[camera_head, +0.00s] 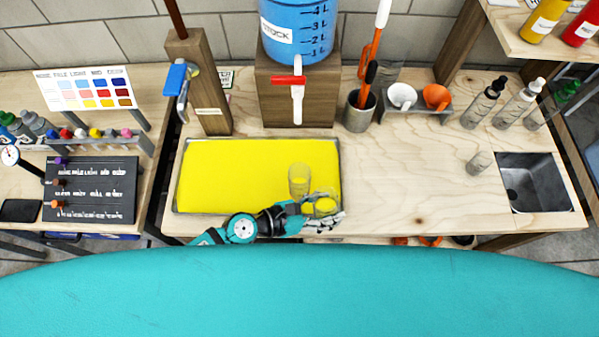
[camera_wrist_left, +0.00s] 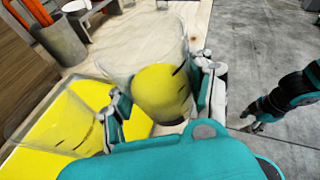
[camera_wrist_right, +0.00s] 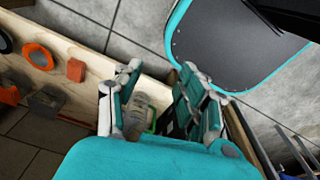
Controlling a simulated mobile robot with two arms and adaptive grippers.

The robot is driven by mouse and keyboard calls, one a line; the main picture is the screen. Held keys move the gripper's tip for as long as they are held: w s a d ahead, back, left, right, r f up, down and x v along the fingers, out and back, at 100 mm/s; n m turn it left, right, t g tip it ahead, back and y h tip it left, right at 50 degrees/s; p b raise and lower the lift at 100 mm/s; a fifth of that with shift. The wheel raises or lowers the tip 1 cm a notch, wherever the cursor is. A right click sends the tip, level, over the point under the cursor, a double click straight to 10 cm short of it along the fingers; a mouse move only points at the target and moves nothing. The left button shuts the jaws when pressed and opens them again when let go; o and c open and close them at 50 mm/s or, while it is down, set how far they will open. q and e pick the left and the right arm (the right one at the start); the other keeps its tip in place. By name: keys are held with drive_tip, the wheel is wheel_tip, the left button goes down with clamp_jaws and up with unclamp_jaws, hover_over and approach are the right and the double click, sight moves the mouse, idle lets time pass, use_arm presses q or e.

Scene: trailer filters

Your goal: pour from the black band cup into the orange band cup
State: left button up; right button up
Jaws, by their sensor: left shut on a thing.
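My left gripper (camera_head: 325,211) is shut on a clear cup (camera_head: 324,206) at the front right corner of the yellow tray. Yellow shows in this cup (camera_wrist_left: 162,92) between the fingers in the left wrist view. A second clear cup (camera_head: 299,181) stands just behind it over the tray; it also shows at the left of the left wrist view (camera_wrist_left: 62,122), with dark marks. Band colours are not readable, so I cannot tell which cup is which. My right gripper (camera_wrist_right: 162,100) is open, its fingers apart, away from both cups.
The yellow tray (camera_head: 176,190) has a thin metal rim. Behind it stands a blue stock tank (camera_head: 290,30) with a red-handled tap (camera_head: 297,95). A small clear vessel (camera_head: 479,162) stands near the sink (camera_head: 535,185). The bench between tray and sink is mostly clear.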

sight(319, 193)
use_arm(q)
drive_tip(key=shift+w+a+r+n+h+b, duration=0.1)
drive_tip(key=shift+w+a+n+h+b, duration=0.15)
drive_tip(key=shift+n+b, duration=0.2)
drive_tip(key=shift+w+a+r+n+g+b, duration=0.1)
drive_tip(key=shift+w+r+n+g+b, duration=0.1)
drive_tip(key=shift+n+g+b, duration=0.15)
drive_tip(key=r, duration=0.1)
drive_tip(key=r+p, duration=0.1)
drive_tip(key=r+h, duration=0.1)
drive_tip(key=r, duration=0.1)
drive_tip(key=shift+w+a+n+p, duration=0.2)
drive_tip(key=shift+w+n+p, duration=0.1)
drive_tip(key=shift+n+p, duration=0.1)
drive_tip(key=shift+w+a+r+n+g+h, duration=0.15)
drive_tip(key=shift+w+r+n+g+h, duration=0.15)
drive_tip(key=shift+r, duration=0.2)
drive_tip(key=shift+w+a+r+n, duration=0.2)
drive_tip(key=shift+r+n, duration=0.2)
drive_tip(key=shift+r, duration=0.25)
drive_tip(key=shift+f+h+b, duration=0.25)
drive_tip(key=shift+f+b, duration=0.1)
drive_tip(key=shift+b, duration=0.1)
drive_tip(key=shift+r, duration=0.2)
use_arm(e)
drive_tip(key=shift+s+f, duration=0.5)
drive_tip(key=shift+s, duration=0.15)
